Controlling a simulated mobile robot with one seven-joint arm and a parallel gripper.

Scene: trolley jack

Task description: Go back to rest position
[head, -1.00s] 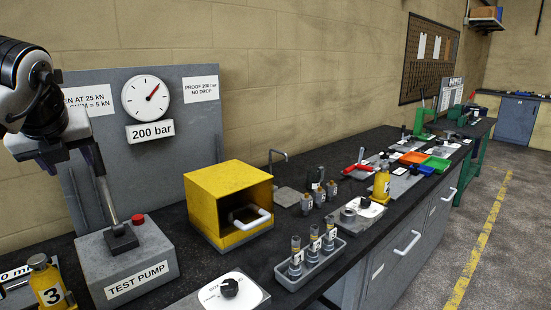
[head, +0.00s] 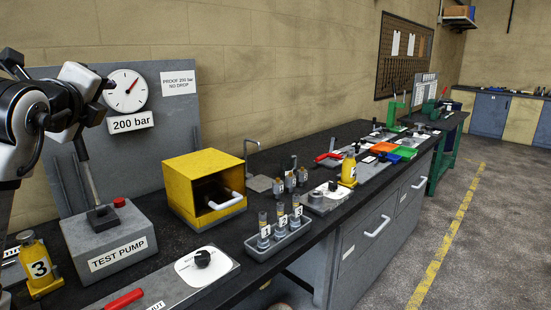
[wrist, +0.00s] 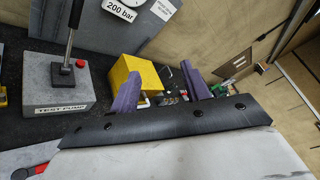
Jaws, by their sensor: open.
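My gripper (wrist: 162,90) shows in the wrist view as two purple fingers spread apart, with nothing held between them. In the head view my arm stands at the left edge, and its fingers cannot be made out clearly. The grey test pump (head: 108,240) sits on the bench with its lever (head: 88,170) upright and tilted slightly. The pump also shows at the left of the wrist view (wrist: 50,88), with its lever free of the fingers. The gauge (head: 126,91) on the grey panel stands above a 200 bar label.
A yellow box (head: 184,176) with a white handle stands right of the pump. Yellow bottle jack 3 (head: 39,265) stands at the left. A grey tray (head: 278,245) holds several numbered cylinders. The floor (head: 495,240) right of the bench is clear.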

